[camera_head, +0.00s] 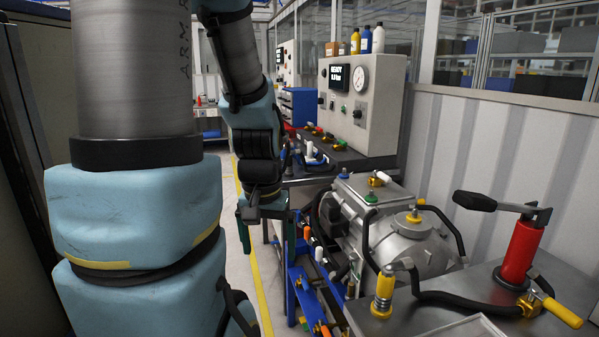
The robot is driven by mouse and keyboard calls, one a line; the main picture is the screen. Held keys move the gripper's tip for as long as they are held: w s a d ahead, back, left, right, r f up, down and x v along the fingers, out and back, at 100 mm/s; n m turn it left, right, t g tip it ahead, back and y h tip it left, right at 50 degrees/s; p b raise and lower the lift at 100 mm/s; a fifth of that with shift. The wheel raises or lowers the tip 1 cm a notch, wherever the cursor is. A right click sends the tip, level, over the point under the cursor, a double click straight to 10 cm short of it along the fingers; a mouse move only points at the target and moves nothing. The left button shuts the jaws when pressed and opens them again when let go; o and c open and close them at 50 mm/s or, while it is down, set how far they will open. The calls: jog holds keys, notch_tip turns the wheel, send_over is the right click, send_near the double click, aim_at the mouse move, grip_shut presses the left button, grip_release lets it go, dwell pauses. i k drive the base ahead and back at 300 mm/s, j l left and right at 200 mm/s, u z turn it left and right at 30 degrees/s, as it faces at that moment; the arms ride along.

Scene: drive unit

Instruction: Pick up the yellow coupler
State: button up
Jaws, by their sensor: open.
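A yellow coupler (562,312) with a brass fitting lies at the right front, at the end of a black hose by the red hand pump (521,254). Another yellow piece (385,285) with a brass base stands upright on the metal bench, and a small yellow cap (413,217) sits on the grey drive unit (405,243). I cannot tell for certain which of these is the coupler meant. My gripper (266,235) points down left of the drive unit, open and apart from all the yellow pieces. Nothing shows between its fingers.
A control box (360,105) with a gauge and bottles on top stands behind. Black hoses loop around the drive unit. The floor left of the yellow line is clear.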

aim_at(383, 300)
jog(key=i+j, duration=0.3)
jog(key=j, duration=0.15)
jog(key=i+j, duration=0.3)
jog(key=i+j+z, duration=0.2)
jog(key=j+z, duration=0.2)
jog(key=i+j+z, duration=0.1)
jog(key=j+z, duration=0.25)
jog(key=i+j+z, duration=0.1)
jog(key=j+z, duration=0.3)
jog(key=i+z, duration=0.25)
jog(key=z, duration=0.25)
jog(key=i+j+z, duration=0.15)
jog(key=z, duration=0.3)
jog(key=i, duration=0.05)
